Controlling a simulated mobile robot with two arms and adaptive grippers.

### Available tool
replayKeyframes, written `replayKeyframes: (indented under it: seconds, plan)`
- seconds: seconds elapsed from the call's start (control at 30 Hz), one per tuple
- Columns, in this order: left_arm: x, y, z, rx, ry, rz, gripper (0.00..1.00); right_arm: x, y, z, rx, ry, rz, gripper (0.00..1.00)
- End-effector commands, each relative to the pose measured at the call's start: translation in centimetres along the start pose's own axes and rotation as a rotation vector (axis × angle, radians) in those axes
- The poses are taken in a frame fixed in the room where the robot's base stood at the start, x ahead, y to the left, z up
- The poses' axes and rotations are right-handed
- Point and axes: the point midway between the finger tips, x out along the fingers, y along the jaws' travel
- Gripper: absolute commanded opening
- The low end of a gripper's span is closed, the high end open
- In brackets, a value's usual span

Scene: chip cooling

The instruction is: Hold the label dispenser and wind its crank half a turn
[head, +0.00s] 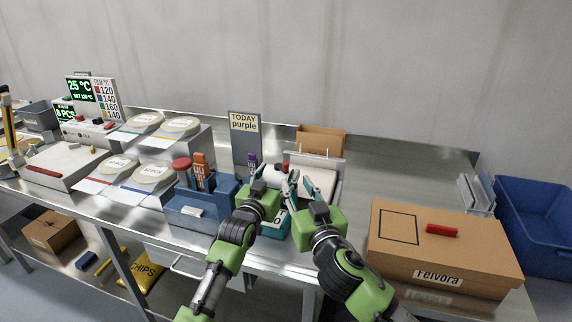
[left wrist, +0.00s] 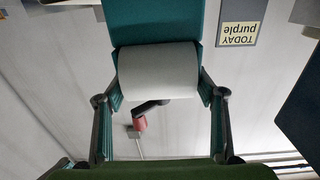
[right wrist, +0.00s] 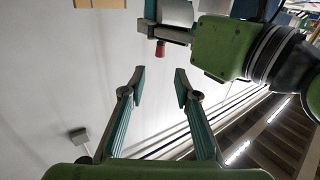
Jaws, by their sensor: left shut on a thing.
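The label dispenser (head: 275,228) is a teal body, partly hidden behind my grippers in the head view. In the left wrist view the dispenser (left wrist: 157,72) shows a pale grey rounded part between the fingers, with a dark crank arm and red knob (left wrist: 140,124) beyond. My left gripper (left wrist: 162,105) is shut on the dispenser; its fingers lie along both sides. My right gripper (right wrist: 159,77) is open and empty. In the right wrist view the red crank knob (right wrist: 160,49) is just past its fingertips, apart from them, with the grey dispenser part (right wrist: 178,12) behind.
A blue holder (head: 190,212) with colored label sticks stands left of the grippers. A sign (head: 244,122) reads "TODAY purple". A cardboard box (head: 440,247) with a red bar (head: 441,230) on top stands at the right, near a blue bin (head: 540,220). Bare metal table lies behind the box.

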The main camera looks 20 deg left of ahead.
Motion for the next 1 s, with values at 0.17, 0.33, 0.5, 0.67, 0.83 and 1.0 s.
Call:
replayKeyframes:
  seconds: [0.17, 0.33, 0.5, 0.67, 0.83, 1.0]
  plan:
    - [0.0, 0.0, 0.1, 0.002, -0.003, 0.000, 0.28, 2.5, 0.0, -0.1, -0.003, 0.000, 0.001, 0.29]
    - [0.0, 0.0, 0.1, 0.002, -0.003, 0.000, 0.28, 4.8, 0.0, -0.1, -0.004, 0.000, 0.001, 0.29]
    - [0.0, 0.0, 0.1, 0.002, -0.003, 0.000, 0.28, 7.0, 0.0, -0.1, -0.003, 0.000, 0.001, 0.29]
    - [0.0, 0.0, 0.1, 0.001, -0.003, 0.000, 0.28, 8.8, 0.1, -0.1, -0.003, -0.001, 0.002, 0.29]
    - [0.0, 0.0, 0.1, 0.001, -0.003, 0.000, 0.28, 10.2, 0.0, -0.1, -0.003, 0.000, 0.001, 0.29]
    - [0.0, 0.0, 0.1, 0.001, -0.003, 0.000, 0.28, 10.9, 0.0, 0.0, -0.003, -0.001, 0.000, 0.29]
